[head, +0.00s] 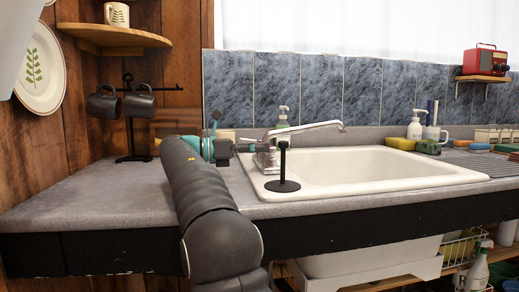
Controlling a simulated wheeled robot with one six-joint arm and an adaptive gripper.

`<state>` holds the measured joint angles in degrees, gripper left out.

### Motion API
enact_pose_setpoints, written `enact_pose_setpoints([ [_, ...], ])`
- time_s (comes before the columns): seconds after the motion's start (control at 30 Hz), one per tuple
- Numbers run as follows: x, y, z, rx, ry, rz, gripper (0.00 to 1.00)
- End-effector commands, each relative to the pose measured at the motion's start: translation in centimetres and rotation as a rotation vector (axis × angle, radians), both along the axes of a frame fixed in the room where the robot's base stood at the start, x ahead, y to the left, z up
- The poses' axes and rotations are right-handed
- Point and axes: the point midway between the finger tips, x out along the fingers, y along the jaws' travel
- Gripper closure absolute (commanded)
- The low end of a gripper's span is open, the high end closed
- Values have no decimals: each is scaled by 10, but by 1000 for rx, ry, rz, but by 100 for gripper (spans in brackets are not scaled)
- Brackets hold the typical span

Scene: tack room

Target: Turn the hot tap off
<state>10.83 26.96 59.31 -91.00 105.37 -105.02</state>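The chrome tap (312,129) stands at the left back of the white sink (365,163), its spout reaching right over the basin. Its body (266,160) is low on the sink's left rim, partly hidden behind my gripper and a black post. I cannot make out the hot and cold handles separately. My gripper (248,149) is at the left side of the tap body, pointing right, close to it. Whether it touches the tap or a handle cannot be told. The fingers are small and dark, and their opening is unclear. No running water can be made out.
A black post on a round base (283,186) stands at the sink's front left. A soap bottle (283,122) is behind the tap. A mug stand (129,120) with dark mugs is at left. The grey counter (95,192) at left is clear. Sponges (428,147) lie right.

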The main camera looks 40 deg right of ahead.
Motion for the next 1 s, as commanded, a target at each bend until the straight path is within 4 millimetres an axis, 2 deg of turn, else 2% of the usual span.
enact_pose_setpoints([
  [0.27,6,11,0,-1,-1,3,62],
  [0.7,42,83,-1,0,-1,1,62],
  [1.0,52,105,0,0,-1,1,62],
])
